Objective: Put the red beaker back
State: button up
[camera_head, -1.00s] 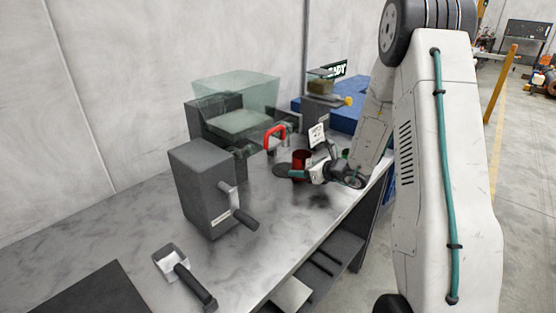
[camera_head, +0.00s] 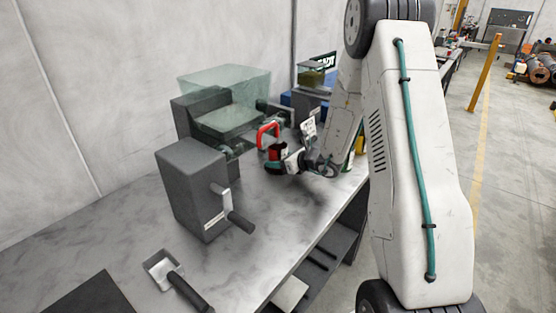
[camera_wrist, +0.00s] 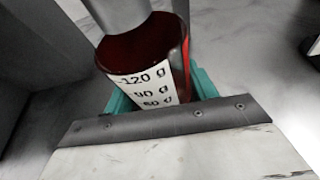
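The red beaker (camera_head: 276,152) is upright at the far end of the grey bench, near the red arched handle (camera_head: 268,134). In the wrist view the beaker (camera_wrist: 152,62) shows its open mouth and a white scale label reading 120 g, 90 g and 60 g. My gripper (camera_head: 278,166) is around the beaker, with its teal fingers (camera_wrist: 118,102) on both sides of it, and looks shut on it. A grey metal tube (camera_wrist: 118,14) stands over the mouth and hides part of it. The beaker's base is hidden.
A dark grey box with a crank (camera_head: 190,190) stands on the bench (camera_head: 120,215) nearer me. A green glass-topped machine (camera_head: 222,115) stands behind. The bench between crank and gripper is clear.

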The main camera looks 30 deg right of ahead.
jog(key=o, duration=0.4)
jog(key=shift+r, duration=0.1)
jog(key=v, duration=1.2)
jog(key=shift+r, duration=0.1)
